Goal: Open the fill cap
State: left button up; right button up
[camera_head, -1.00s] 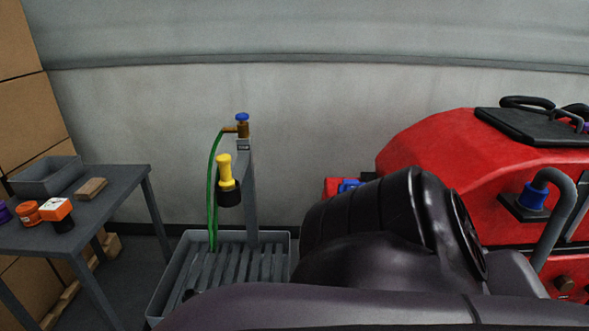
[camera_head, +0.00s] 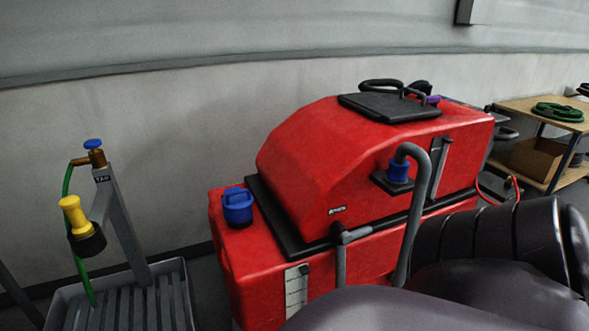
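The blue cap (camera_head: 237,205) sits on the front left ledge of the red scrubber tank (camera_head: 305,160) and looks closed. A small label marks the red body to the right of it. A second blue fitting (camera_head: 398,170) sits on a black bracket on the machine's side, joined to a grey hose. Dark links of my own arm fill the lower right and cover part of the machine. Neither of my grippers is in view.
A tap stand (camera_head: 118,215) with a green hose and a yellow-and-black nozzle (camera_head: 78,218) stands at the left over a grey slatted basin (camera_head: 62,295). A wooden-topped shelf (camera_head: 545,112) with a coiled green hose stands at the far right. The grey wall runs behind.

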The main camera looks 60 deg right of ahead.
aim_at(237, 202)
jog(key=z, duration=1.35)
